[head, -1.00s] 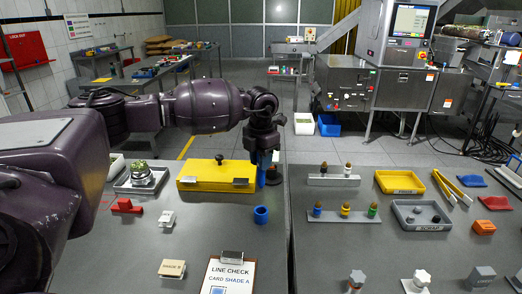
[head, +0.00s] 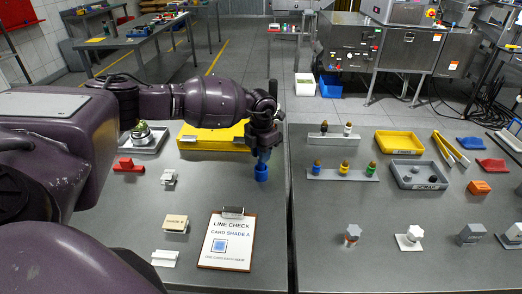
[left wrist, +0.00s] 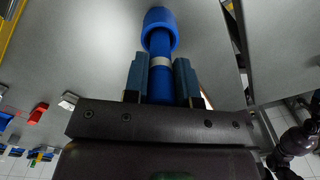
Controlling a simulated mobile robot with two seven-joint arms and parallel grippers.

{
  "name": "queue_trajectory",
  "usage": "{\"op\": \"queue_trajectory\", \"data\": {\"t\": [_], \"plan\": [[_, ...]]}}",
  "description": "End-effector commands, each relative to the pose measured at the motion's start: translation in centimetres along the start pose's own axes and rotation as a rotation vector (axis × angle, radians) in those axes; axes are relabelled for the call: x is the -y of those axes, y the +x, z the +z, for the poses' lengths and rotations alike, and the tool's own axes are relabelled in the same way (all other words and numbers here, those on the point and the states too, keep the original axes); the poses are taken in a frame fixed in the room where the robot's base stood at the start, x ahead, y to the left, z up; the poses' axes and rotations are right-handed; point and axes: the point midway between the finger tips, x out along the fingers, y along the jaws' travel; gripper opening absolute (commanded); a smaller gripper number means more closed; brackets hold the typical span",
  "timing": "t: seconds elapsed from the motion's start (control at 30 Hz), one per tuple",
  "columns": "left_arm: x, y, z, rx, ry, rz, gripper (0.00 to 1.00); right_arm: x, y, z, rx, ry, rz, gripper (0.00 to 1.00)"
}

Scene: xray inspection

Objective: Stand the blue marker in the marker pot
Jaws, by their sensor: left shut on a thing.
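My left gripper (head: 263,153) is shut on the blue marker (left wrist: 160,80), a blue rod with a pale grey band. It holds the marker over the marker pot (head: 261,172), a small blue cylinder on the grey table. In the left wrist view the marker's far end overlaps the mouth of the pot (left wrist: 160,20); I cannot tell how deep it reaches inside. The left gripper (left wrist: 160,83) shows there with a finger on each side of the marker. In the head view the fingers mostly hide the marker. My right gripper is not in view.
A yellow holder (head: 210,137) stands just behind the pot, partly behind my arm. A clipboard (head: 227,240) lies in front of the pot. A red block (head: 129,165) and a white block (head: 168,177) lie to the left. A gap between the tables runs to the right.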

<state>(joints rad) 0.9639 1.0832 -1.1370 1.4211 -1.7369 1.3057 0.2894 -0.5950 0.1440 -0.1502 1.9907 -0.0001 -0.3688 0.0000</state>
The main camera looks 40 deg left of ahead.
Motion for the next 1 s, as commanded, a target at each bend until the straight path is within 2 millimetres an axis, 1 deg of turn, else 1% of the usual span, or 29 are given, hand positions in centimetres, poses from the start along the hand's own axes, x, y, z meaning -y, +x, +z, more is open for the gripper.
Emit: {"op": "queue_trajectory", "data": {"t": [0.27, 0.3, 0.43, 0.47, 0.73, 0.83, 1.0], "plan": [[0.0, 0.5, 0.0, 0.000, 0.000, 0.000, 0.00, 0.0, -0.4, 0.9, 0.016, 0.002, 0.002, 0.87], [0.0, 0.4, 0.0, 0.000, 0.000, 0.000, 0.28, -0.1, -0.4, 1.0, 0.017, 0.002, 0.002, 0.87], [0.0, 0.4, 0.0, 0.000, 0.000, 0.000, 0.48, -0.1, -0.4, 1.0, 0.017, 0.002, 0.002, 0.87], [0.0, 0.4, 0.0, 0.000, 0.000, 0.000, 0.51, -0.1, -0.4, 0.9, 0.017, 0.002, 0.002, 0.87], [0.0, 0.4, 0.0, 0.000, 0.000, 0.000, 0.51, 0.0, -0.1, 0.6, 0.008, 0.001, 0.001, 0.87], [0.0, 0.5, 0.0, 0.000, 0.001, 0.001, 0.51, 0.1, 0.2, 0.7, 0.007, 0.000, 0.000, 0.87], [-0.1, -2.3, 0.1, 0.003, 0.001, 0.003, 0.51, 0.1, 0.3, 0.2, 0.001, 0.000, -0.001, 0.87]]}}
